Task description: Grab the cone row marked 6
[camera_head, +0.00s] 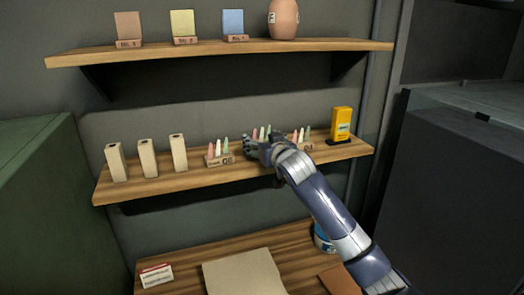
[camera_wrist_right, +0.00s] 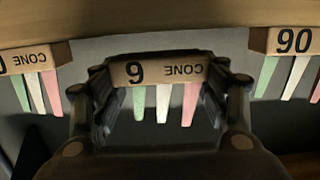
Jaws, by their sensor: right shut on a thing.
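The cone row marked 6 (camera_wrist_right: 157,72) shows upside down in the right wrist view, a tan block with green, white and pink cones. It sits between the two fingers of my right gripper (camera_wrist_right: 163,82), which is shut on the block's ends. In the head view this gripper (camera_head: 258,148) covers most of the block at the middle shelf; only the cone tips (camera_head: 262,132) show above it. A similar row (camera_head: 219,155) stands to its left and another (camera_head: 301,141) to its right. My left gripper is not in view.
The wooden middle shelf (camera_head: 180,184) also holds several pale upright blocks (camera_head: 148,158) at left and a yellow box (camera_head: 341,124) at right. The upper shelf (camera_head: 220,47) carries coloured tiles and a brown egg-shaped pot (camera_head: 283,18). Neighbouring cone rows stand close on both sides.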

